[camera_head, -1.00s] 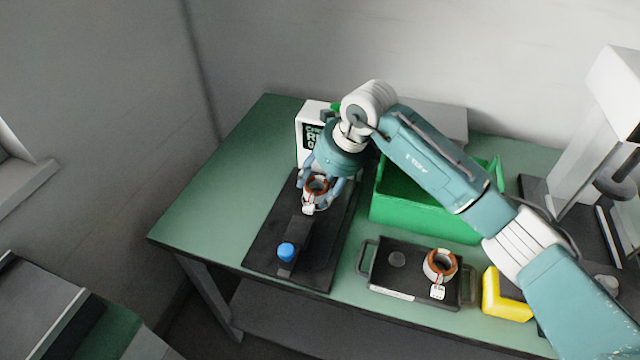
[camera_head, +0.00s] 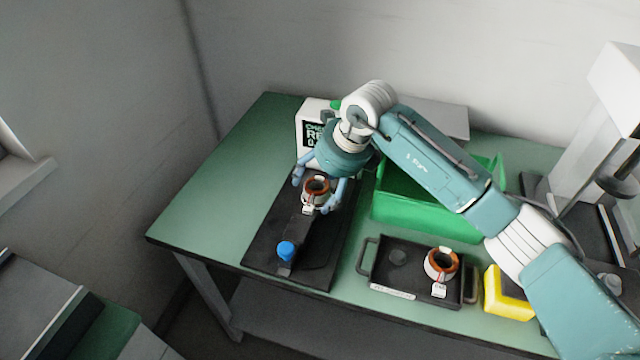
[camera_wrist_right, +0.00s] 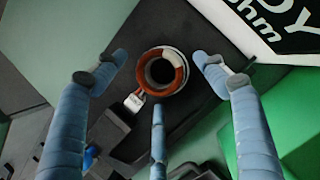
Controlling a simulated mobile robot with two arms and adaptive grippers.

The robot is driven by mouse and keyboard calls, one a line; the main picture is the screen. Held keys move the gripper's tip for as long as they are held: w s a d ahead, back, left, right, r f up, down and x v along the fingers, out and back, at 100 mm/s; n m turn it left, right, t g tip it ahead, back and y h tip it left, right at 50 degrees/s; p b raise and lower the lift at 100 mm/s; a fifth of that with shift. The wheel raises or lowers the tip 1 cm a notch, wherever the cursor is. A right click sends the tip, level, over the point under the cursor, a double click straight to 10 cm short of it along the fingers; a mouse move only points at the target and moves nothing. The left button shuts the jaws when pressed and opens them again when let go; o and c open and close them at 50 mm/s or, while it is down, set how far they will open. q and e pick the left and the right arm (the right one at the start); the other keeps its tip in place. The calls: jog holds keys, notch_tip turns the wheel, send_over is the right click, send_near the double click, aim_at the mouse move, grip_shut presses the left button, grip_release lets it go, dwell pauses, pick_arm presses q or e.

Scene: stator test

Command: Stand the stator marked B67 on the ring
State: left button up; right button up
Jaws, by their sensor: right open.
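A stator (camera_head: 316,190) with copper-orange windings and a white tag stands upright on the black test fixture (camera_head: 262,245); it also shows in the wrist view (camera_wrist_right: 163,72). Its tag's print is too small to read. My right gripper (camera_head: 318,186) is open, its blue fingers spread around this stator with gaps on the sides. The ring under it is hidden by the stator. A second stator (camera_head: 441,263) with a white tag stands in the black tray (camera_head: 412,284); its marking is not readable either. My left gripper is not in view.
A blue button (camera_head: 286,250) sits at the fixture's front. A white meter box (camera_head: 306,130) stands behind the stator. A green bin (camera_head: 420,218) is to the right, with a yellow block (camera_head: 505,295) beside the tray. The table's left part is clear.

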jog(key=v, duration=1.2)
